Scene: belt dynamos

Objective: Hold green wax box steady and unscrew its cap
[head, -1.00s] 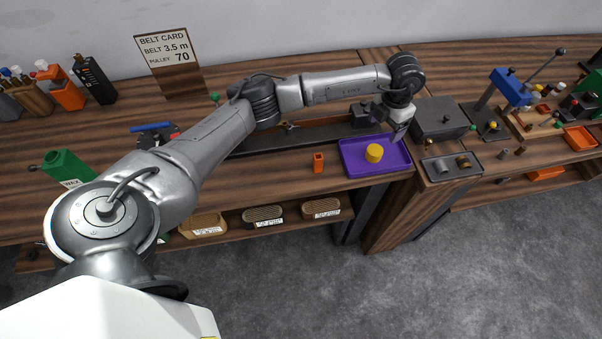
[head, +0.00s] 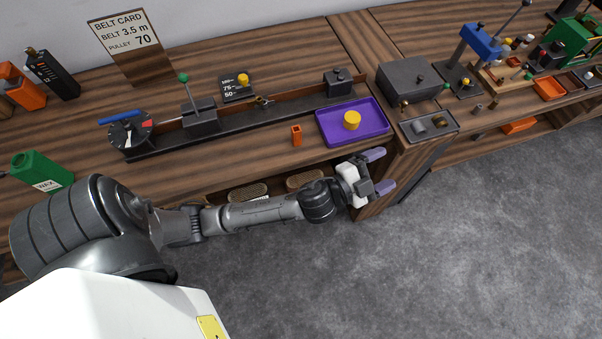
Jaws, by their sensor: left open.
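The green wax box (head: 40,172), labelled WAX, stands on the wooden bench at the far left of the head view. My own arm is close in front of it. A small dark part shows at its left by the frame edge; I cannot tell whether this is its cap. My left gripper (head: 379,171) is open and empty, its two purple fingers spread. It is off the bench's front edge, below the purple tray and far to the right of the wax box. My right gripper is not in view.
A purple tray (head: 327,133) holds a yellow cylinder (head: 351,120). A small orange block (head: 296,136) stands left of it. A long dark rail fixture (head: 235,128) with a blue-handled dial runs behind. A grey box (head: 411,84) stands right. Grey floor is clear in front.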

